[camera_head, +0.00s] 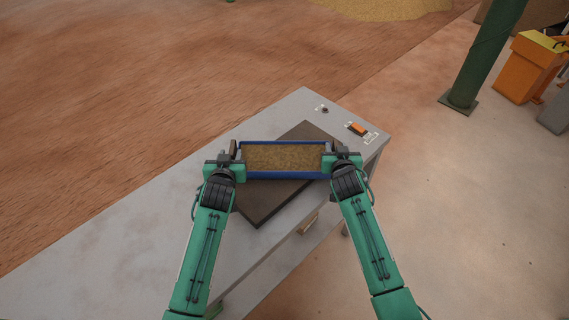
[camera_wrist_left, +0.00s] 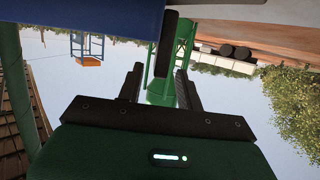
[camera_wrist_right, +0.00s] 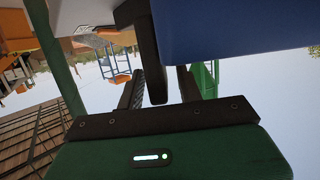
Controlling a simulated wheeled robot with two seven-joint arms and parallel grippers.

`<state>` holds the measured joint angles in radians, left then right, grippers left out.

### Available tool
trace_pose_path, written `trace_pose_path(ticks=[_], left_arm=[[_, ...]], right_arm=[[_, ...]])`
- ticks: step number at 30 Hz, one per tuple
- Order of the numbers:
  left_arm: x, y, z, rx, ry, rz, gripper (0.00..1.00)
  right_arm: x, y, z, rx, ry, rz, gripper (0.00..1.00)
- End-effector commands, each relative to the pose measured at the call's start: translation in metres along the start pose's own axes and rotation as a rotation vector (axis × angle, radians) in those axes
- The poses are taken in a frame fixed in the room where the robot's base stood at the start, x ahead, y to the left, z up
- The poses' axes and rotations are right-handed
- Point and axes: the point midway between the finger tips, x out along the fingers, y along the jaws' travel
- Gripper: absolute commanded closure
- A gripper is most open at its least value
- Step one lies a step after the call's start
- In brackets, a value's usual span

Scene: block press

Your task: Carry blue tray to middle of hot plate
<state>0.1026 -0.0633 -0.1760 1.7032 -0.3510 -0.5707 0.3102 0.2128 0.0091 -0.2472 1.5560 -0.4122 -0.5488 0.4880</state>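The blue tray (camera_head: 283,176), filled with a brown grainy material, is level over the dark hot plate (camera_head: 262,205) and covers the plate's middle part. I cannot tell whether it touches the plate. My left gripper (camera_head: 232,160) is at the tray's left end, and my right gripper (camera_head: 334,158) is at its right end. In the left wrist view, the tray's dark handle (camera_wrist_left: 166,45) stands between spread fingers, with gaps showing. In the right wrist view, the other dark handle (camera_wrist_right: 154,60) also lies between spread fingers.
The hot plate lies on a long grey table (camera_head: 130,245). An orange switch (camera_head: 357,128) and a small knob (camera_head: 324,109) are at the table's far right end. A green post (camera_head: 480,60) and an orange bin (camera_head: 530,68) stand beyond on the floor.

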Motion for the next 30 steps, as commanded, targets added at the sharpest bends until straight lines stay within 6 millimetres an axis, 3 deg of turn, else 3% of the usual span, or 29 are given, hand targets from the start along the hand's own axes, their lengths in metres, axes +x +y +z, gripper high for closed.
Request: trace_pose_path(ticks=[6, 12, 20, 30], left_arm=[[-0.044, 0.000, 0.001, -0.001, 0.000, 0.000, 0.64], [-0.069, 0.000, 0.000, -0.002, 0.000, 0.000, 0.64], [-0.078, 0.000, 0.000, 0.000, 0.001, 0.000, 0.64], [-0.078, 0.000, 0.000, 0.000, 0.001, 0.000, 0.64]], right_arm=[[0.000, 0.000, 0.000, 0.000, 0.000, 0.000, 0.64], [0.000, 0.000, 0.000, 0.000, 0.000, 0.000, 0.64], [-0.008, 0.000, 0.001, 0.001, 0.000, 0.000, 0.64], [-0.067, 0.000, 0.001, 0.002, 0.000, -0.001, 0.64]])
